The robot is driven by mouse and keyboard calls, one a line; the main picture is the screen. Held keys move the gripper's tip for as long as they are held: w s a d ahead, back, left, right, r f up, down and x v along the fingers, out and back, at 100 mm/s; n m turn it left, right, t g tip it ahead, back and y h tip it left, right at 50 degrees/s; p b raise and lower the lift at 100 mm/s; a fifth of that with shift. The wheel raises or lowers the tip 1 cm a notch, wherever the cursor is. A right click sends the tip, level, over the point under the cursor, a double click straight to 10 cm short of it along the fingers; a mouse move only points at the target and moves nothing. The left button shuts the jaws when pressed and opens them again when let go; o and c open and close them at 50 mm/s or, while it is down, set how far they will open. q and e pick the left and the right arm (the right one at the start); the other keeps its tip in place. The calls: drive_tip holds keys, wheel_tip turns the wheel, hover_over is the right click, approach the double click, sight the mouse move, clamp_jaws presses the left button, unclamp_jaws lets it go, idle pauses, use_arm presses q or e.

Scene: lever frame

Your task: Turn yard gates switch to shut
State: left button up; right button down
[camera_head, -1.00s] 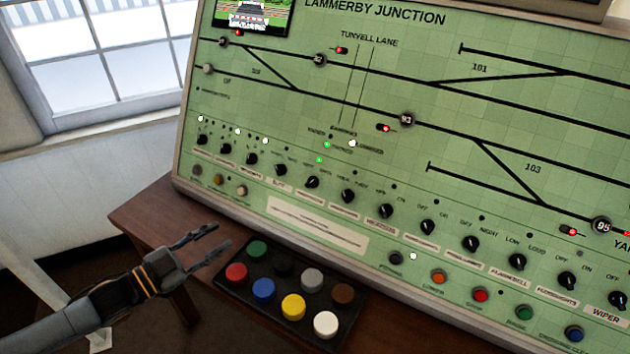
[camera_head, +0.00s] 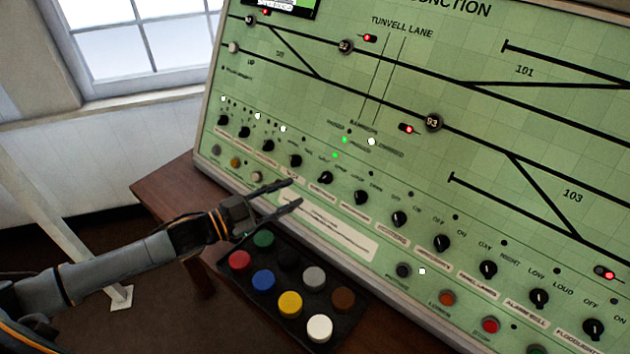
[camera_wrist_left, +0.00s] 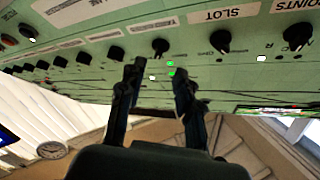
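A row of black rotary knobs runs along the lower part of the green panel (camera_head: 480,140). The small labels are mostly too blurred to read, so I cannot tell for certain which is the yard gates switch. My left gripper (camera_head: 295,193) is open and empty, its two fingers apart, just in front of the panel and below a black knob (camera_head: 326,177). In the left wrist view that knob (camera_wrist_left: 160,47) appears beyond and between the fingertips (camera_wrist_left: 158,72). The knob labelled SLOT (camera_wrist_left: 220,40) is to its right there. My right gripper is not in view.
A black box (camera_head: 262,308) of coloured round buttons sits on the brown desk (camera_head: 165,200) under my left gripper. Coloured push buttons, including a red one (camera_head: 491,325), line the panel's lower edge. A window (camera_head: 140,40) is at the left.

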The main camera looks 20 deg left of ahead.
sight(320, 180)
use_arm(q)
drive_tip(key=p+x, duration=0.1)
drive_tip(key=x, duration=0.6)
drive_tip(key=shift+w+d, duration=0.15)
drive_tip(key=shift+w, duration=0.05)
clamp_jaws()
